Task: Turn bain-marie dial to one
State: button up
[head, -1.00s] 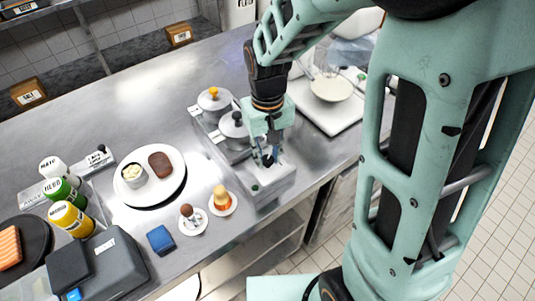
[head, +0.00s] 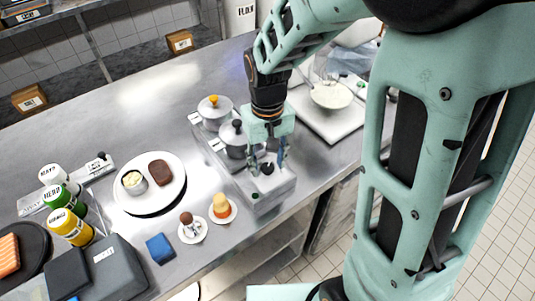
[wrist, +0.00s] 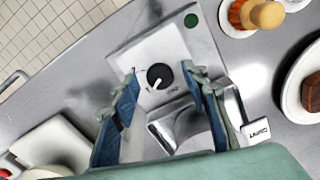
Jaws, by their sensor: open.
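The bain-marie (head: 270,188) stands near the front counter edge, with lidded pots in its wells. Its round black dial (wrist: 160,76) sits on the pale control panel (wrist: 138,50). The dial's white pointer points down and slightly left in the wrist view; the small print beside it is too small to read. The dial also shows in the head view (head: 267,168). My gripper (wrist: 161,72) is open, with one blue-padded finger on either side of the dial and visible gaps between. Its fingers are over the panel in the head view (head: 267,161).
Two pots (head: 214,108) with knobbed lids stand just behind the panel. A green button or light (wrist: 191,20) is on the panel. Two small saucers (head: 232,212) and a plate (head: 170,202) lie to the left. A white board (head: 325,125) with a bowl is at right.

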aim_at(267, 167)
notch_tip(267, 167, up, 12)
dwell(0.4)
